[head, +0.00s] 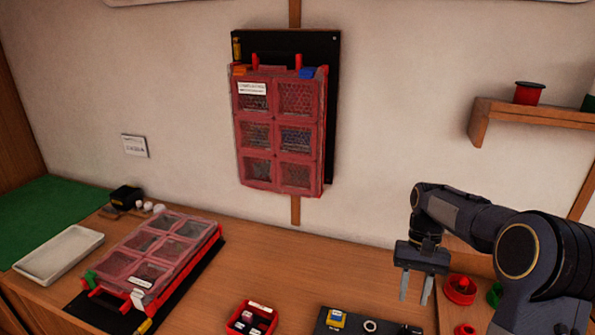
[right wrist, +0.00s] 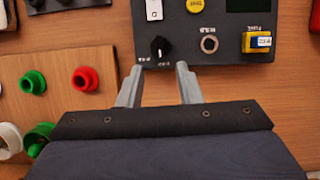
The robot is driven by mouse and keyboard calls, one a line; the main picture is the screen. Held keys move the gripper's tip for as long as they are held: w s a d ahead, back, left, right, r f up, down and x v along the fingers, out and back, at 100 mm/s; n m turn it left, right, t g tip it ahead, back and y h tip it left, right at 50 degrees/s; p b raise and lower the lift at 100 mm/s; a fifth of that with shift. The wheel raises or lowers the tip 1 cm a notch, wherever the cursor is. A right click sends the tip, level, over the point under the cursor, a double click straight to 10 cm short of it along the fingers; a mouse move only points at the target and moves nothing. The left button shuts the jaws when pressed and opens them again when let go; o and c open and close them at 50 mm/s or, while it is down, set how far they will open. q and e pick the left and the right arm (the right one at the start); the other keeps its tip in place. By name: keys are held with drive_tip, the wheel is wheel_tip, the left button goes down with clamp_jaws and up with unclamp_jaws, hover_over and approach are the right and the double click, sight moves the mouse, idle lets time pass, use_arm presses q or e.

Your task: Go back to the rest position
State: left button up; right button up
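My right gripper (head: 416,290) hangs at the lower right of the head view, fingers pointing down over the wooden tabletop. In the right wrist view the same gripper (right wrist: 157,85) has its two fingers apart with nothing between them. Its fingertips appear near the edge of a dark panel (right wrist: 185,52) that carries a black knob (right wrist: 160,47), a metal ring and a yellow block. I cannot tell the exact height above it. My left gripper is in neither view.
A red compartment case (head: 279,130) hangs on the wall; another case (head: 152,258) lies on the table at left. A white tray (head: 60,255), a red bin (head: 250,318) and red and green spools (head: 460,289) stand around. A wall shelf (head: 530,112) juts out at upper right.

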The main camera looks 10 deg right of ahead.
drive_tip(key=s+a+r+n+t+y, duration=0.1)
drive_tip(key=s+a+r+n+t, duration=0.1)
drive_tip(key=s+a+t, duration=0.2)
drive_tip(key=s+a+r+n+t, duration=0.1)
drive_tip(key=s+a+t, duration=0.4)
drive_tip(key=s+a, duration=0.5)
drive_tip(key=s, duration=0.6)
drive_tip(key=shift+r+n+y, duration=0.35)
drive_tip(key=shift+n+y, duration=0.05)
drive_tip(key=shift+t, duration=0.3)
